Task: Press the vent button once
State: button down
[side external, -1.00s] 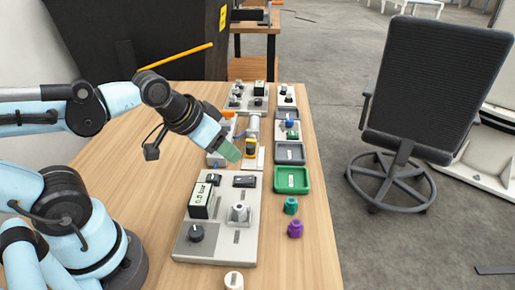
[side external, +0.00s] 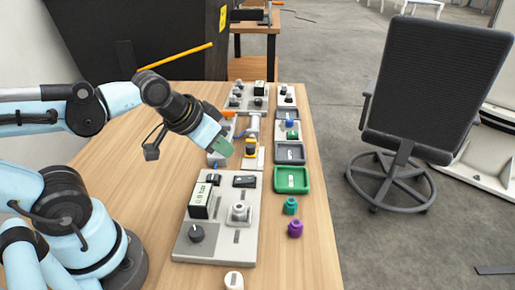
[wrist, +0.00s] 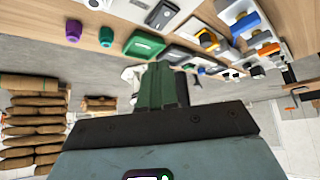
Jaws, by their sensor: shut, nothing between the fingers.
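My gripper (side external: 226,147) has green fingers that are shut and empty. It hangs in the air over the table, just behind the near grey control panel (side external: 242,205). In the wrist view the closed fingers (wrist: 162,88) point away from the panel's edge. The panel carries an upright gauge display (side external: 201,200), a black dial (side external: 196,233), a pale round knob (side external: 239,212) and a black switch-like part (side external: 244,181). No label is readable, so I cannot tell which part is the vent button.
A green tray (side external: 292,191) and a grey tray (side external: 290,163) line the right side. A teal piece (side external: 290,206), a purple piece (side external: 295,229) and a white piece (side external: 233,281) stand in front. Bare wood lies left.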

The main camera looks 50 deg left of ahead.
jog(key=shift+a, duration=0.1)
dwell(0.7)
jog(key=n+h, duration=0.2)
jog(key=h, duration=0.3)
send_over(209, 176)
jog(key=shift+t, duration=0.3)
jog(key=shift+f, duration=4.4)
jog(key=shift+f, duration=0.2)
jog(key=shift+f, duration=0.25)
jog(key=shift+r, duration=0.15)
